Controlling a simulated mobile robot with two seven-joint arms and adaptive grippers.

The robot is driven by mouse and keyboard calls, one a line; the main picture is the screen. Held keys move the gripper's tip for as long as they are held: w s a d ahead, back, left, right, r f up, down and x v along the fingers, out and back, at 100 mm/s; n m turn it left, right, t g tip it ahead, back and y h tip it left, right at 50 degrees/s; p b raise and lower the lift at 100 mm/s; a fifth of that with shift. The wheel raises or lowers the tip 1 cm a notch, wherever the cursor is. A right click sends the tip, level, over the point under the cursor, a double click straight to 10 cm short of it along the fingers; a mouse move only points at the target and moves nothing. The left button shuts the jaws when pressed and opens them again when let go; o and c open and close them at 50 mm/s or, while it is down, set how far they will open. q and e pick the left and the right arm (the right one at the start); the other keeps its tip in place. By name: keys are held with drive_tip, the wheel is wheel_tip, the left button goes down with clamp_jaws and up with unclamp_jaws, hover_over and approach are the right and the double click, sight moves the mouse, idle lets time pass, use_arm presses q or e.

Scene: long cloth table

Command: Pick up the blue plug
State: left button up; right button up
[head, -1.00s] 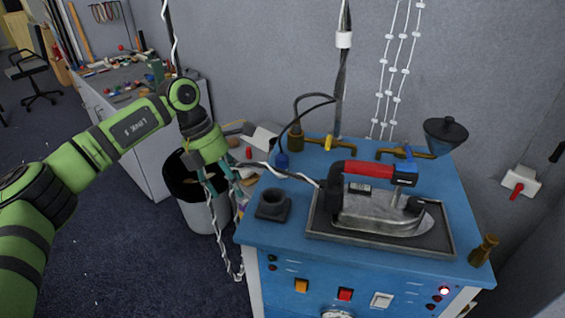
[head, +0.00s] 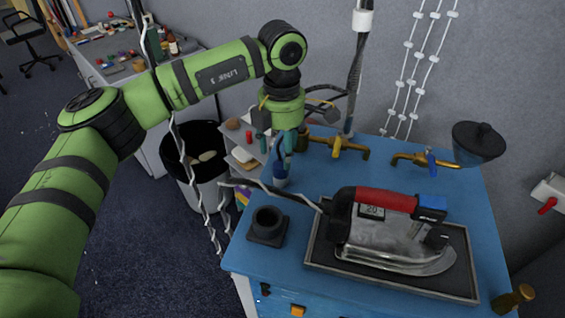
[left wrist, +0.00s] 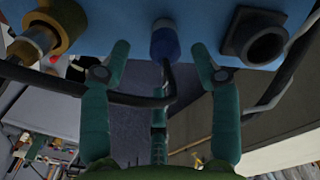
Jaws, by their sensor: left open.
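The blue plug (head: 281,180) stands at the back left edge of the blue table top, with a dark cable rising from it. In the left wrist view the plug (left wrist: 165,44) is in the upper middle, between the two teal fingertips and beyond them. My left gripper (head: 284,150) is just above and behind the plug in the head view, its fingers partly hidden. The left wrist view shows the gripper (left wrist: 160,60) open and empty, with the plug's cable running between its fingers. My right gripper is in neither view.
An iron (head: 385,232) with a red handle rests on a dark tray (head: 318,263). A black square-based socket (head: 267,224) is in front of the plug. Brass taps (head: 340,146) stand behind. A white bin (head: 209,193) and hanging twisted cord are left of the table.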

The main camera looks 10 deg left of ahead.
sight(280, 162)
use_arm(q)
drive_tip(key=f+p, duration=0.1)
drive_tip(key=s+f+p, duration=0.1)
drive_tip(key=f, duration=0.1)
drive_tip(key=shift+p, duration=0.4)
drive_tip(key=shift+w+f, duration=0.15)
drive_tip(key=shift+f, duration=0.35)
drive_tip(key=shift+w+f, duration=0.15)
drive_tip(key=shift+f, duration=0.35)
drive_tip(key=shift+s, duration=0.1)
drive_tip(key=c, duration=0.9)
clamp_jaws()
drive_tip(key=shift+r, duration=0.1)
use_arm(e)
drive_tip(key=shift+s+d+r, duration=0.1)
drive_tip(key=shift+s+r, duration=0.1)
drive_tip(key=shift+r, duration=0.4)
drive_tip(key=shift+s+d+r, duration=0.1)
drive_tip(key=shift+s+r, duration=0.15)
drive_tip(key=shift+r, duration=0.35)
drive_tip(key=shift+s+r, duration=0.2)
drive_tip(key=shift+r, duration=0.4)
